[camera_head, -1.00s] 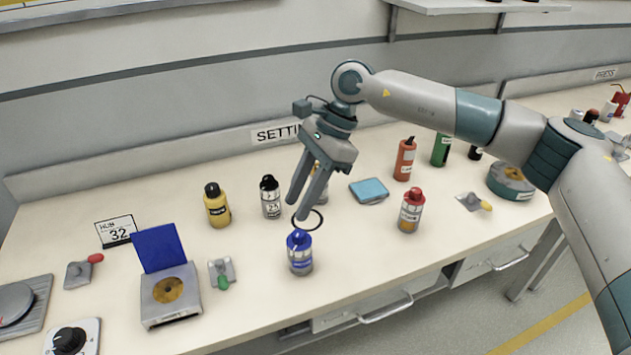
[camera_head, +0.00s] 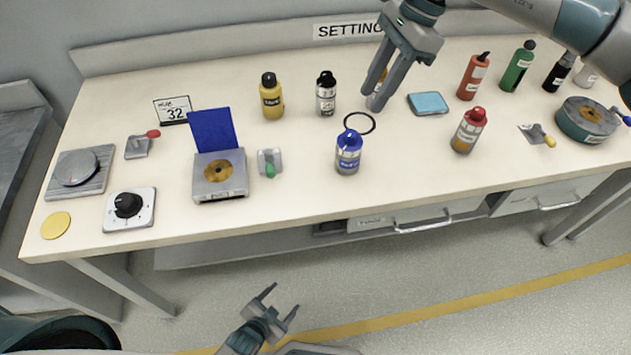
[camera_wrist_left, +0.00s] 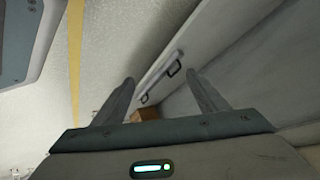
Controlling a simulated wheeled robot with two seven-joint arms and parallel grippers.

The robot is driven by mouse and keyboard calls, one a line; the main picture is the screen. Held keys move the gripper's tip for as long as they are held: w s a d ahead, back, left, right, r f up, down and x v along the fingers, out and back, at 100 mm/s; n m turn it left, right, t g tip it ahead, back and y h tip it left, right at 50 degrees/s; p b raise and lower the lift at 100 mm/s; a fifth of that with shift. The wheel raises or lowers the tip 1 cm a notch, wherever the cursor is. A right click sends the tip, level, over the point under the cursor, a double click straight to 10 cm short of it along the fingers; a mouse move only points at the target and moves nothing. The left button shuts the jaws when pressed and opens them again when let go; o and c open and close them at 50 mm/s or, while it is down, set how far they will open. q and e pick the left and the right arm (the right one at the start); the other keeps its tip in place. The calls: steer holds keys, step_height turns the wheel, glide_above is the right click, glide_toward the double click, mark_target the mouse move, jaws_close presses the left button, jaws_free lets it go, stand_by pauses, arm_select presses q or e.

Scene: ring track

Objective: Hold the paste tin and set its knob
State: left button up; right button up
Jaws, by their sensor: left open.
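Several capped tins and bottles stand on the bench; their labels are too small to read surely, so I cannot tell which is the paste tin. A yellow-topped tin (camera_head: 383,75) is partly hidden by my right gripper (camera_head: 373,100), whose open fingers point down at it; contact is unclear. In front stand a blue-capped tin (camera_head: 348,153) and a red-capped tin (camera_head: 468,131). A black-capped silver tin (camera_head: 326,94) is further left. My left gripper (camera_head: 281,301) is open and empty, low in front of the bench. Its fingers (camera_wrist_left: 160,100) also show in the left wrist view.
A black knob (camera_head: 127,205) on a white plate sits at the bench's left. A sign reading 32 (camera_head: 173,110) stands behind. A blue-lidded box (camera_head: 219,180), green-handled switch (camera_head: 269,163), black ring (camera_head: 360,123) and blue pad (camera_head: 428,104) lie on the bench.

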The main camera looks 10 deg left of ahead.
arm_select(q)
steer(key=w+d+r+m+t+h, duration=0.1)
steer(key=w+d+r+m, duration=0.15)
steer(key=r+m, duration=0.2)
steer(key=w+d+r+m+t+h, duration=0.1)
steer(key=w+d+r+m, duration=0.1)
steer(key=w+r+m, duration=0.3)
steer(key=s+d+r+m+t+h, duration=0.1)
steer(key=s+d+r+m+h, duration=0.2)
steer(key=r+m, duration=0.5)
steer(key=d+r+m+h, duration=0.2)
steer(key=d+r+m, duration=0.25)
steer(key=r, duration=0.75)
steer(key=s+d+r+m+t+h, duration=0.1)
steer(key=s+d+r+m+h, duration=0.15)
steer(key=d+r+m, duration=0.55)
steer(key=m+t+y, duration=0.2)
steer(key=m+y, duration=0.2)
glide_toward(358, 141)
steer(key=shift+h, duration=0.25)
steer(key=s+a+f, duration=0.1)
steer(key=s+f, duration=0.1)
steer(key=s+a+f, duration=0.1)
steer(key=s+f, duration=0.1)
steer(key=shift+a, duration=0.35)
steer(key=shift+w+a+t, duration=0.3)
steer(key=shift+a, duration=0.05)
steer(key=shift+w+d, duration=0.1)
steer(key=shift+w, duration=0.05)
